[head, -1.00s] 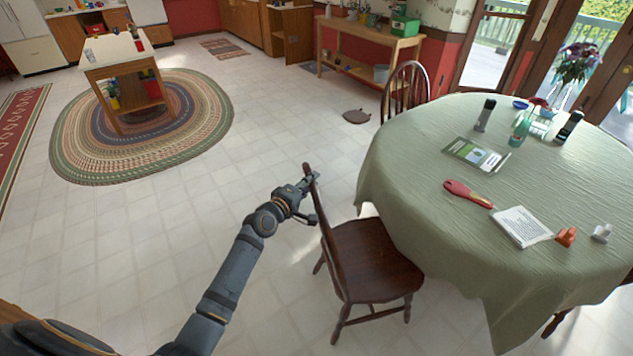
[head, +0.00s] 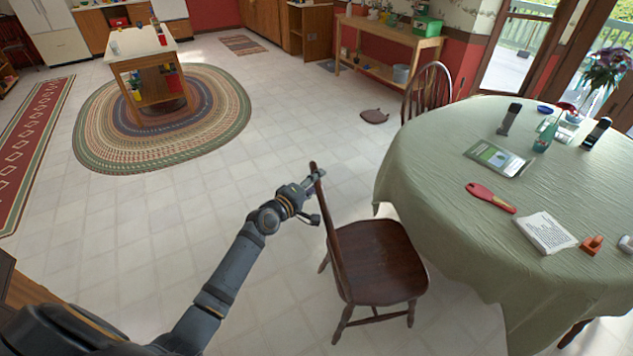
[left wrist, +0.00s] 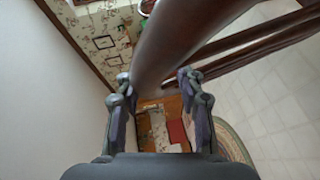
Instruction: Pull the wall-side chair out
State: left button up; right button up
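A dark brown wooden chair (head: 380,262) stands at the near left side of the round table (head: 425,195). My left gripper (head: 312,183) is at the top of the chair's backrest. In the left wrist view the two fingers (left wrist: 158,90) close on either side of a brown backrest post (left wrist: 165,45). A second chair (head: 428,90) with a spindle back stands at the table's far side, nearer the red wall; the table partly hides it. My right gripper is not in view.
The table holds a tablet (head: 497,158), a red brush-like item (head: 490,197), a notepad (head: 545,232) and bottles. A braided oval rug (head: 100,140) and a kitchen island (head: 150,55) are at the back left. The tiled floor left of the chair is open.

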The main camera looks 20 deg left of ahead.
pick_arm(q)
jog(key=v, duration=1.1)
jog(key=shift+s+r, duration=0.1)
jog(key=shift+s, duration=0.3)
jog(key=shift+s, duration=0.1)
jog(key=shift+a, duration=0.1)
